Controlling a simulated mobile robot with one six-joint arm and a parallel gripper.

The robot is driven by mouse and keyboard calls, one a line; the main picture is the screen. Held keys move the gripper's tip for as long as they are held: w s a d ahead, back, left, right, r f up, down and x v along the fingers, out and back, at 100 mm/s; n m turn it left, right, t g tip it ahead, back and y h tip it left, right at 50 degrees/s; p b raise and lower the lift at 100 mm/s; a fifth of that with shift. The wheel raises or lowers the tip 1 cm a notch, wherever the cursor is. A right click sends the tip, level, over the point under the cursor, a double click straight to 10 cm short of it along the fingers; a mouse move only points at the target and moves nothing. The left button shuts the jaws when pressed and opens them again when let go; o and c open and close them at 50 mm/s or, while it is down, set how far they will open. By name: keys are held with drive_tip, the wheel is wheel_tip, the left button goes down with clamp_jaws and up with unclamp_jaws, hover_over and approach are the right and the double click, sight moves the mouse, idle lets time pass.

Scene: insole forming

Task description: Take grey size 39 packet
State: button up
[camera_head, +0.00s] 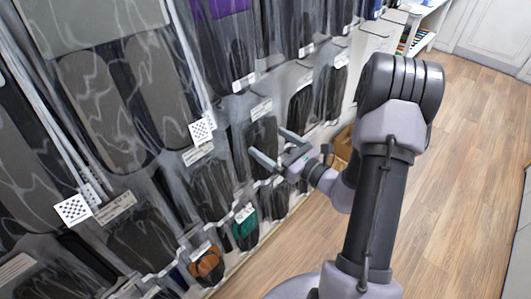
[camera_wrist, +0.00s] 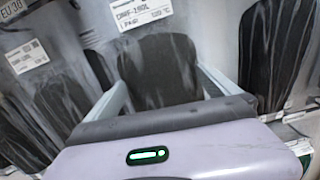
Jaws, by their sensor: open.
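My gripper (camera_head: 267,142) is open, its two fingers pointing at the wall of hanging packets. A clear packet with a dark grey insole (camera_head: 261,131) hangs directly in front of it. In the wrist view this packet (camera_wrist: 158,60) shows between the fingers of my gripper (camera_wrist: 156,78), one finger on each side. Its white label (camera_wrist: 142,14) reads roughly "DMF-280L, 1 pair, 120 °C". I cannot read a size 39 mark on any packet. I cannot tell whether the fingers touch the packet; its lower part is hidden behind my gripper.
Similar dark packets hang close on both sides, one at left (camera_wrist: 50,95) and one at right (camera_wrist: 272,55). An orange packet (camera_head: 206,264) and a green packet (camera_head: 245,230) hang lower. Checkered markers (camera_head: 202,131) sit on the rack. Wooden floor (camera_head: 455,170) is free at right.

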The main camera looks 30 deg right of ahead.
drive_tip(key=shift+w, duration=0.25)
drive_tip(key=shift+s+r, duration=0.1)
drive_tip(key=c, duration=1.5)
drive_tip(key=shift+o, duration=0.2)
drive_tip(key=shift+r, duration=0.1)
